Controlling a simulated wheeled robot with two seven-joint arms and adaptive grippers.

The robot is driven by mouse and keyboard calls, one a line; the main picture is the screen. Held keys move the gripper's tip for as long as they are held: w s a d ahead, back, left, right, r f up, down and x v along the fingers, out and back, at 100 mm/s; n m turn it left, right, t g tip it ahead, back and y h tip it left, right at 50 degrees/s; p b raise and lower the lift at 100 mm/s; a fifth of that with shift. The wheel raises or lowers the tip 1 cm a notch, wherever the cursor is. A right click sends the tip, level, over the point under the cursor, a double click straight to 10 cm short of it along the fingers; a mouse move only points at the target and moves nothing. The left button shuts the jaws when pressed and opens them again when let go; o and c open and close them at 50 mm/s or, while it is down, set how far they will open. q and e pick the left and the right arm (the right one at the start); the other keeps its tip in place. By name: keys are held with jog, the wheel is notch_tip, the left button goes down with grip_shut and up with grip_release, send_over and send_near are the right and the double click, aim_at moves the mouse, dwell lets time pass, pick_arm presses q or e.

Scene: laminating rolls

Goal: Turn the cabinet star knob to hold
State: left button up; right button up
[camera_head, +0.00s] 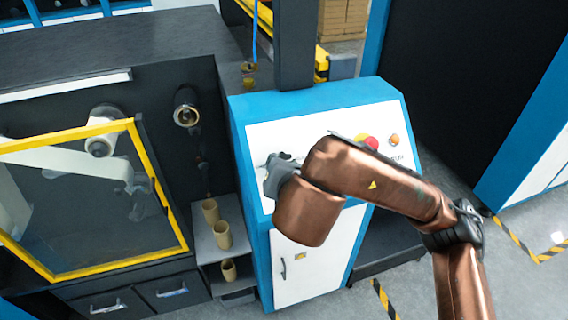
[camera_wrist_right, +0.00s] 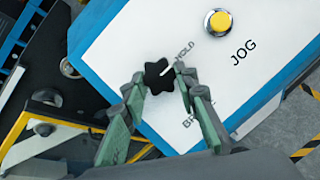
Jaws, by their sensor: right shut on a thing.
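The black star knob (camera_wrist_right: 158,77) sits on the white panel of the blue cabinet (camera_head: 240,140). Its white pointer line runs right and slightly up, toward the lower end of the HOLD label (camera_wrist_right: 184,52). A partly covered label beginning "BR" (camera_wrist_right: 195,121) lies below right. My right gripper (camera_wrist_right: 160,84) is shut on the knob, one green finger on each side. In the head view my right gripper (camera_head: 277,174) is at the panel's left part and hides the knob. My left gripper is out of view.
A yellow JOG button (camera_wrist_right: 218,23) is near the knob. A red button (camera_head: 370,143) and an orange one (camera_head: 394,139) are further right on the panel. A yellow-framed window (camera_head: 158,190) and several cardboard cores (camera_head: 222,235) stand left of the cabinet.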

dwell(0.3)
jog(key=o, duration=1.2)
jog(key=shift+c, duration=0.2)
jog(key=v, duration=1.2)
